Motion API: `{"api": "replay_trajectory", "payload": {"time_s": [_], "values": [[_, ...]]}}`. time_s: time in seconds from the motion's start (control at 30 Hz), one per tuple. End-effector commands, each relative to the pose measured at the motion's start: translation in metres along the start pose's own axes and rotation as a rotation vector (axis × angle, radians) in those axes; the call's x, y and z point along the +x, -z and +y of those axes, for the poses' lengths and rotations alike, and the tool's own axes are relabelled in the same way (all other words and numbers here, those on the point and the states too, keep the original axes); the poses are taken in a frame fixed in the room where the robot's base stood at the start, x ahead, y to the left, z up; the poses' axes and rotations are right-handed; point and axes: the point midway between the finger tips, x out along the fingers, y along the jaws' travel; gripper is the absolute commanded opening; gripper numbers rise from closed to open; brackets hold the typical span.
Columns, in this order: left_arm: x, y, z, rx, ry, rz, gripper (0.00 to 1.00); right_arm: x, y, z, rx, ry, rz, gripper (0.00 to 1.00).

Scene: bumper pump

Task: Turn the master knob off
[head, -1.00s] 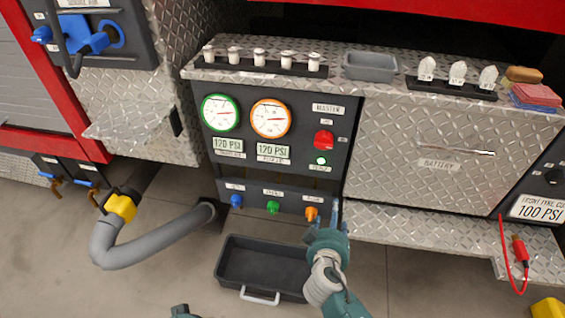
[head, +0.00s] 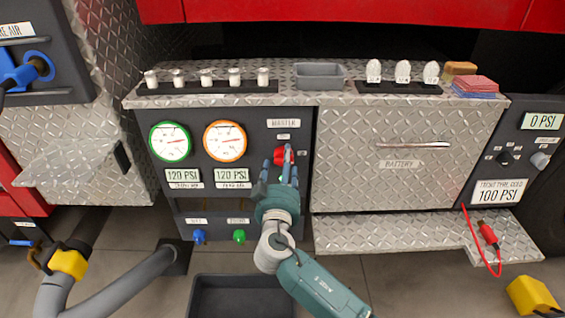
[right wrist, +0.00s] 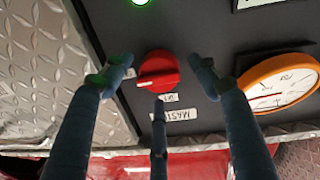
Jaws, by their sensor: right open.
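The red master knob (head: 283,155) sits on the dark pump panel (head: 297,196), under the MASTER label (head: 284,123). In the right wrist view the knob (right wrist: 158,71) is round and red with a white mark on its grip bar. My right gripper (head: 284,165) is in front of the knob and partly covers it. In the right wrist view its blue fingers (right wrist: 160,78) are spread around the knob, open and apart from it. A lit green lamp (right wrist: 141,2) is by the knob. My left gripper does not show.
Two gauges, green-rimmed (head: 170,142) and orange-rimmed (head: 225,140), are left of the knob. The battery drawer (head: 400,165) is to the right. A ledge (head: 215,98) with several white fittings runs above. A black bin (head: 205,298) is on the floor.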

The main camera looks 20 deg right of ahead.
Motion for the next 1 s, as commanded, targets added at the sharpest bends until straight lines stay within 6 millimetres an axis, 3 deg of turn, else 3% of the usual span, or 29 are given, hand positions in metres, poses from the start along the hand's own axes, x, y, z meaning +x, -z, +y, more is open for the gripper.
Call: {"api": "replay_trajectory", "payload": {"time_s": [0.13, 0.43, 0.67, 1.0], "values": [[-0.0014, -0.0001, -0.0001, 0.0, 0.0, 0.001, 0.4, 0.0108, 0.0001, 0.0001, 0.0, 0.0, 0.0, 0.6], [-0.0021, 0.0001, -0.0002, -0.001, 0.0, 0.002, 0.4, 0.0125, -0.0004, 0.0001, 0.0, 0.001, -0.001, 0.6], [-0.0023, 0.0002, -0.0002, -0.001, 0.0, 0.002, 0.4, 0.0123, -0.0005, 0.0, 0.0, 0.001, -0.001, 0.15], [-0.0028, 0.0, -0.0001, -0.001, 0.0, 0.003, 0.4, 0.0122, -0.0011, -0.0001, -0.035, 0.0, 0.002, 0.15]]}}
